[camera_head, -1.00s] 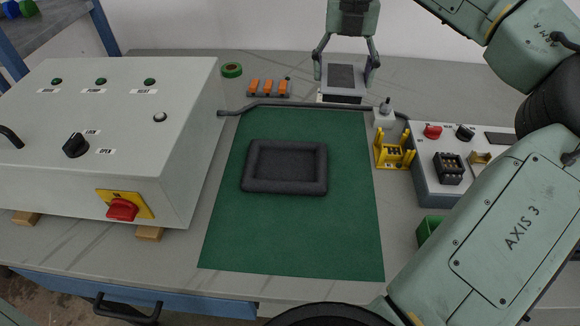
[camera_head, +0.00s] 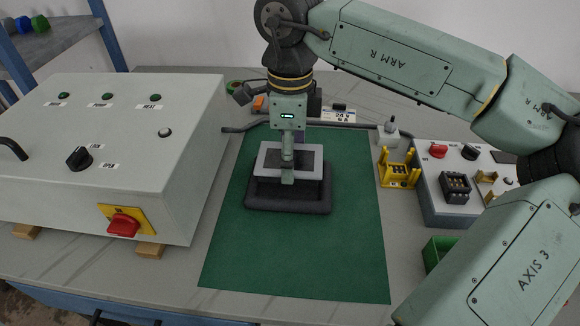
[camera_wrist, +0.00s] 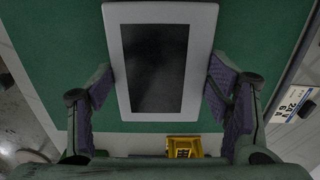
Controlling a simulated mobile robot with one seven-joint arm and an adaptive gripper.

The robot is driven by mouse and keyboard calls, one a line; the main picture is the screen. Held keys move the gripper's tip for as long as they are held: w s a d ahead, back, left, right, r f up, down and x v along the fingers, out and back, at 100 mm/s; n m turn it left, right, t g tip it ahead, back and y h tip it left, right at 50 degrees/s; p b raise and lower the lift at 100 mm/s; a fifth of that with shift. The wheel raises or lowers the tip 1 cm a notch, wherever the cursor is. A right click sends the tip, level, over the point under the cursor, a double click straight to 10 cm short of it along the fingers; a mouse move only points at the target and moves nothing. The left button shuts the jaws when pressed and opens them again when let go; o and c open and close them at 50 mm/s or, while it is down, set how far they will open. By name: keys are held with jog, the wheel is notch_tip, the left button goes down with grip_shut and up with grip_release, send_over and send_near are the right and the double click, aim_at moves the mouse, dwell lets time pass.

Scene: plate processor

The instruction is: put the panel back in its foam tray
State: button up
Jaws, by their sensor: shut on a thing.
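The panel (camera_head: 267,158) is a light grey rectangle with a dark screen. My gripper (camera_head: 288,170) is shut on it and holds it roughly level over the black foam tray (camera_head: 288,204) on the green mat. In the head view the panel covers the back of the tray, and I cannot tell whether they touch. In the wrist view the panel (camera_wrist: 206,30) lies between the two finger pads of my gripper (camera_wrist: 160,88), and the tray is not visible there.
A large grey control box (camera_head: 190,190) stands to the left. A yellow holder (camera_head: 398,172) and a grey switch box (camera_head: 440,210) stand to the right. A black cable (camera_head: 350,124) runs behind the mat. The front of the mat (camera_head: 300,255) is clear.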

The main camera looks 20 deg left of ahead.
jog(key=shift+f, duration=2.15)
jog(key=o, duration=1.6)
notch_tip(320, 180, up, 12)
jog(key=shift+r+b, duration=0.2)
jog(key=shift+b, duration=0.35)
jog(key=shift+f, duration=0.1)
